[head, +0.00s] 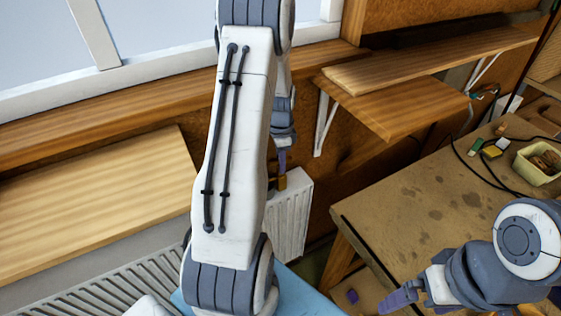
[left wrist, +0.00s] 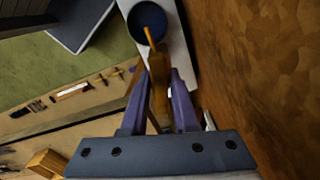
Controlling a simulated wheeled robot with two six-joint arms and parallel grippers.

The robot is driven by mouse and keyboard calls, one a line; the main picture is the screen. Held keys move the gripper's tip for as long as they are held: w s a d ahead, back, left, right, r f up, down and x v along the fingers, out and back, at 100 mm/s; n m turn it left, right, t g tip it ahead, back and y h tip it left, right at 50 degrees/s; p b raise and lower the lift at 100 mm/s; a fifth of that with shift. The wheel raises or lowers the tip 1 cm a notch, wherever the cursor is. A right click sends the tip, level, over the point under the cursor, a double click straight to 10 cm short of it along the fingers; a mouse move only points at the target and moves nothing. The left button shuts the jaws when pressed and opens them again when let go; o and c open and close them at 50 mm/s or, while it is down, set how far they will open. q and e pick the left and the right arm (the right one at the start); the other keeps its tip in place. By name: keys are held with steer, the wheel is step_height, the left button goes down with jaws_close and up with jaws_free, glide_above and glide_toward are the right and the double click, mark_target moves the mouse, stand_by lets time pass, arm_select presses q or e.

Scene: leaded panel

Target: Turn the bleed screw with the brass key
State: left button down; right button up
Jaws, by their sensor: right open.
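In the head view my left gripper (head: 282,160) reaches down beside the white radiator (head: 290,215) under the window ledge. In the left wrist view its purple fingers (left wrist: 166,80) are closed around the brass key (left wrist: 158,92). The key's thin tip points away from me, over a dark blue round thing (left wrist: 147,20) on a white surface. I cannot tell whether the tip touches it. A bit of the brass key also shows below the fingers in the head view (head: 281,184). I cannot make out the bleed screw. My right gripper (head: 404,297) is open and empty, low in front of the workbench.
A stained workbench (head: 400,215) stands at the right, with a pale tub (head: 536,170), small blocks and black cables. Wooden shelves (head: 400,105) hang on the brown wall above. A wooden ledge (head: 90,205) lies at the left. The wall is close beside my left gripper.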

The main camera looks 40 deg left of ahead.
arm_select(q)
steer(key=c, duration=1.3)
jaws_free()
jaws_close()
steer(key=shift+r, duration=0.15)
steer(key=shift+r+p, duration=1.3)
steer(key=shift+r, duration=0.2)
steer(key=shift+r, duration=0.1)
